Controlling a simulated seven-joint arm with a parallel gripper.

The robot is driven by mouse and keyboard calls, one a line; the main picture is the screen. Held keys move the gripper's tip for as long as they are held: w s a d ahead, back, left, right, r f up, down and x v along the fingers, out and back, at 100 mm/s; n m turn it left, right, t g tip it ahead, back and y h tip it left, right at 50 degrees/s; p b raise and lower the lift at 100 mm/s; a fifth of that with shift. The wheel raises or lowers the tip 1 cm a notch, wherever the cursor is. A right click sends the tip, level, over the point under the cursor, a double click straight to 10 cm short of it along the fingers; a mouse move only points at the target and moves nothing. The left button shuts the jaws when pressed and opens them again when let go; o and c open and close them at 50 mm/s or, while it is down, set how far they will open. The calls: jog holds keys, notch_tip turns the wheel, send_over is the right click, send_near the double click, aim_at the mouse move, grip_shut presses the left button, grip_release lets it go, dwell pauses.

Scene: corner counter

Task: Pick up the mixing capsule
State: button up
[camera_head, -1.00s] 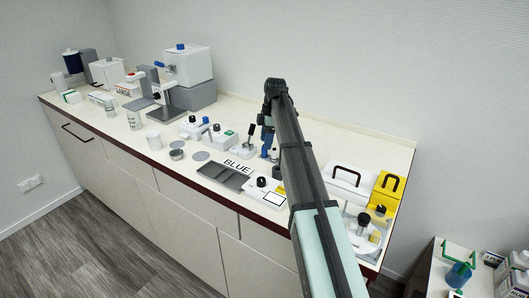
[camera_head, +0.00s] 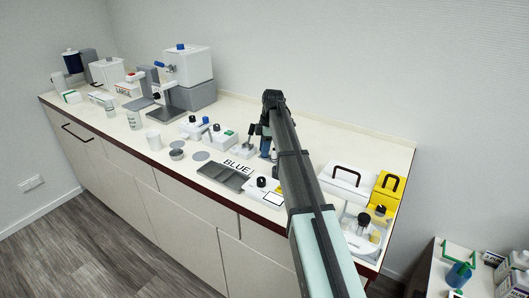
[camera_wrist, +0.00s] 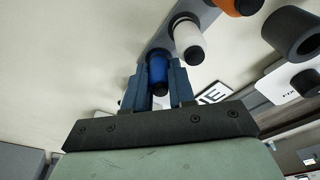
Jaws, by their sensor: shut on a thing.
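My gripper (camera_wrist: 158,85) is shut on a blue capsule (camera_wrist: 157,70) with a dark end, which sits between its two blue fingers in the wrist view. The capsule's far end meets a grey strip (camera_wrist: 165,38) that also carries a white capsule and an orange one; I cannot tell whether the blue one is still seated there. In the head view my gripper (camera_head: 266,148) is low over the counter, right of the "BLUE" label, and my arm hides much of this area.
A white capsule (camera_wrist: 188,38) and an orange capsule (camera_wrist: 236,5) stand close beside the held one. A dark grey ring-shaped part (camera_wrist: 292,34) is at the right. A grey tray (camera_head: 226,178), a white case (camera_head: 346,182) and a yellow case (camera_head: 387,190) flank my arm on the counter.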

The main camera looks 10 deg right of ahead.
grip_shut()
